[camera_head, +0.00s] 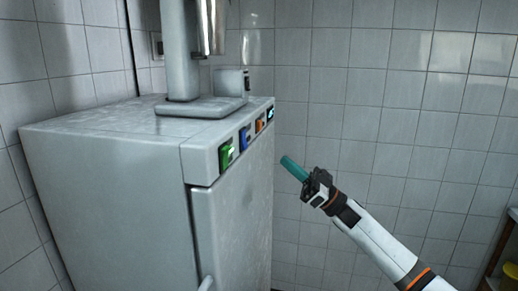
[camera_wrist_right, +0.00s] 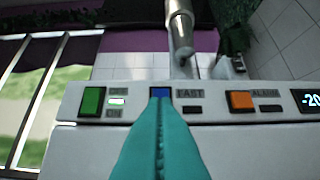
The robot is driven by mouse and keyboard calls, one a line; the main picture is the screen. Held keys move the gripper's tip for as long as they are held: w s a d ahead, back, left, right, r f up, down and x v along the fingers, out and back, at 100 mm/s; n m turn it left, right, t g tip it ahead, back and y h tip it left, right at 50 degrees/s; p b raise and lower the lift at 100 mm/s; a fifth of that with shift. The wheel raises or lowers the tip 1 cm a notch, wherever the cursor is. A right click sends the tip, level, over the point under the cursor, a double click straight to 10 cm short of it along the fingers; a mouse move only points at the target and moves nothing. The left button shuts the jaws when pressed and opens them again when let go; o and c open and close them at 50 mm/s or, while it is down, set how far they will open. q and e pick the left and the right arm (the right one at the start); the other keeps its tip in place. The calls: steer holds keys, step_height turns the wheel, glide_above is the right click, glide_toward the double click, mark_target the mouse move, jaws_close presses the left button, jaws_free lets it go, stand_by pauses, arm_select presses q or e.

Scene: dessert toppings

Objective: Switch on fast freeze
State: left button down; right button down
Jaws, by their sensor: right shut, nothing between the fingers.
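The freezer (camera_head: 232,225) stands at left in the head view, with a row of switches along its top front strip. The blue switch (camera_head: 244,138) sits between the green and orange ones. In the right wrist view the blue switch (camera_wrist_right: 160,91) is labelled FAST, and the small lamp (camera_wrist_right: 192,109) beside it is dark. My right gripper (camera_head: 284,160) has teal fingers, is shut and empty, and appears apart from the freezer front. In the wrist view its fingertips (camera_wrist_right: 159,101) line up with the blue switch and cover its lower part. My left gripper is not in view.
The green switch (camera_wrist_right: 92,101) has a lit lamp (camera_wrist_right: 116,101). The orange ALARM switch (camera_wrist_right: 240,101) and a display (camera_wrist_right: 307,100) reading about -20 are to the right. A metal column (camera_head: 179,50) stands on the freezer top. A tiled wall (camera_head: 400,100) is behind.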

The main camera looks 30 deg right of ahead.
mark_target(246, 144)
steer(key=w+a+r+p, duration=0.1)
steer(key=w, duration=0.1)
steer(key=w+a+r, duration=0.1)
steer(key=w+a, duration=0.1)
steer(key=w+a+p, duration=0.1)
steer(key=w+a, duration=0.1)
steer(key=shift+r+p, duration=0.35)
steer(key=shift+r, duration=0.05)
steer(key=shift+w+a, duration=0.1)
steer(key=shift+w, duration=0.05)
steer(key=shift+f, duration=0.1)
steer(key=shift+w+a+f+b, duration=0.15)
steer(key=shift+f+b, duration=0.2)
steer(key=shift+b, duration=0.4)
steer(key=shift+a+r+t+y, duration=0.1)
steer(key=shift+r+t+y, duration=0.05)
steer(key=shift+t+y, duration=0.15)
steer(key=shift+w, duration=0.1)
